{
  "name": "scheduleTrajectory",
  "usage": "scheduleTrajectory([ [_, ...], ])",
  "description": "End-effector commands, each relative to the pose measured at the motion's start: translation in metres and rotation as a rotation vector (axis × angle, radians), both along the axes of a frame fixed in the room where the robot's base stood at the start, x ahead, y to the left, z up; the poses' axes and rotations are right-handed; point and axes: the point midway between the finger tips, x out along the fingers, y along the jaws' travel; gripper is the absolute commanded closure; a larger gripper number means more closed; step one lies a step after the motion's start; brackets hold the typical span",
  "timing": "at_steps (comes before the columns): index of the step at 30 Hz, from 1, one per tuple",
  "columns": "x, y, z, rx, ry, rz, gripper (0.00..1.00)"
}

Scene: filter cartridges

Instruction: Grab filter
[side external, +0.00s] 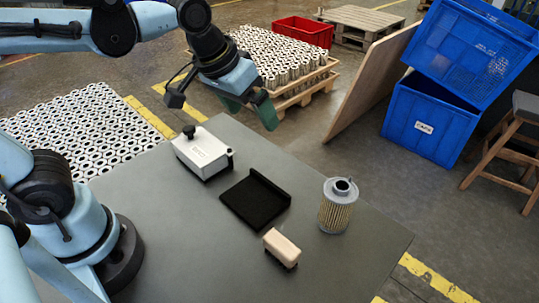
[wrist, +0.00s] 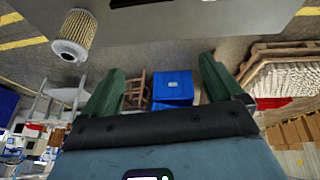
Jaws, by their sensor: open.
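A filter cartridge (side external: 337,207) with a grey top cap and a tan pleated body stands upright near the right edge of the grey table (side external: 345,262). It also shows at the upper left of the wrist view (wrist: 76,35). My gripper (side external: 252,112) has green fingers and is raised above the far edge of the table, well apart from the filter. In the wrist view its two fingers (wrist: 160,88) are spread with nothing between them.
A black tray-like holder (side external: 252,203) lies mid-table, left of the filter. A wood-topped brush-like block (side external: 281,247) sits in front of it. A white box with a black knob (side external: 203,153) stands at the back left. Blue crates (side external: 430,125) and a leaning board (side external: 370,78) stand beyond the table.

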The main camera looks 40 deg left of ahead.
Motion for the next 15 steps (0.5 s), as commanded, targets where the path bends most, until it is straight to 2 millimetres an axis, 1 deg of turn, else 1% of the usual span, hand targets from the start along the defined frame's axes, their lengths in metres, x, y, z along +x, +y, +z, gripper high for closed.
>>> scheduleTrajectory([
  [1,0.009,-0.015,0.005,-0.008,0.037,-0.003,0.06],
  [7,0.034,-0.068,0.011,-0.02,0.182,0.025,0.06],
  [12,0.047,-0.117,0.007,-0.002,0.295,0.055,0.06],
  [15,0.051,-0.143,0.001,0.015,0.35,0.074,0.06],
])
